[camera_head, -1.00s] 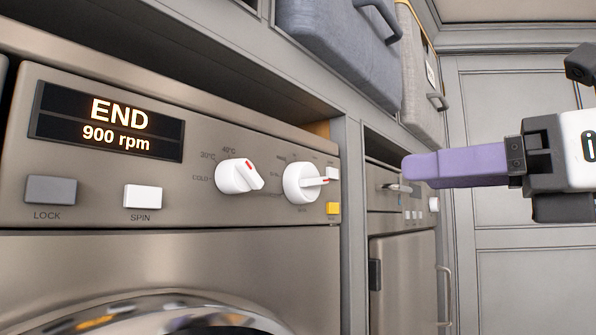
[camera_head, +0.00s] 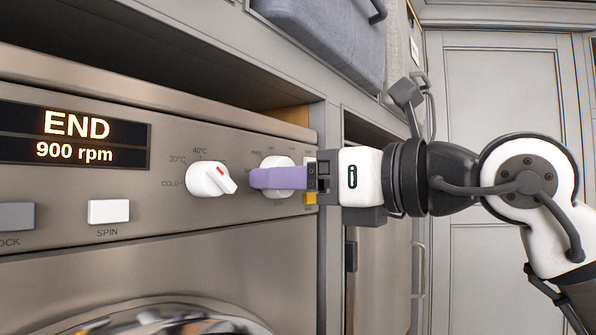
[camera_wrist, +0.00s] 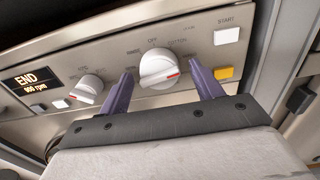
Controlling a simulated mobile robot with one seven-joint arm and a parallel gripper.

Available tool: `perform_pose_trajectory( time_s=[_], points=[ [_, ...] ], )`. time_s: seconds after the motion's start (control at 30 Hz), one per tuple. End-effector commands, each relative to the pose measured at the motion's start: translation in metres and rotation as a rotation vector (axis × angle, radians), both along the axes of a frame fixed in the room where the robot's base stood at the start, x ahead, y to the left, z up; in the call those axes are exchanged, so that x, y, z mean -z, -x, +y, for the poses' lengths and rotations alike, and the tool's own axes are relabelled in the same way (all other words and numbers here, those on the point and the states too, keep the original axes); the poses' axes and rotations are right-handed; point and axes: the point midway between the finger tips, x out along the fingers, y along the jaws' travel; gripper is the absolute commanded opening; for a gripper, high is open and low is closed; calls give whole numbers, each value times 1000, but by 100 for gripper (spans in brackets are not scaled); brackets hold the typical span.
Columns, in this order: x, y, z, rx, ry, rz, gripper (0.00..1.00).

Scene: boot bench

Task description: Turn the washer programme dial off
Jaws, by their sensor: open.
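The washer's programme dial (camera_head: 279,176) is the right-hand white knob on the panel, partly hidden behind a finger in the head view. The wrist view shows this dial (camera_wrist: 159,68) with a red mark on its grip pointing right and slightly down, and the OFF label above it. My gripper (camera_head: 254,178) has purple fingers. In the wrist view my gripper (camera_wrist: 164,80) is open, with one finger on each side of the dial. I cannot tell whether the fingers touch it. The display (camera_head: 75,137) reads END and 900 rpm.
The white temperature dial (camera_head: 207,180) is just left of my fingers. A START button (camera_wrist: 227,36) and a yellow button (camera_wrist: 223,73) are right of the programme dial. The SPIN button (camera_head: 108,211) is farther left. A grey fabric bin (camera_head: 330,40) sits on the shelf above.

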Motion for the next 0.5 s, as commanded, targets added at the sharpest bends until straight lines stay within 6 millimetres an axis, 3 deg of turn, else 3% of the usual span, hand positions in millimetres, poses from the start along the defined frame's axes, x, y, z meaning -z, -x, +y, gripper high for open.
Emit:
perform_pose_trajectory(
  time_s=[0.2,0.5],
  points=[
    [0,0,0,0,0,0,64],
    [0,0,0,0,0,0,25]
  ],
)
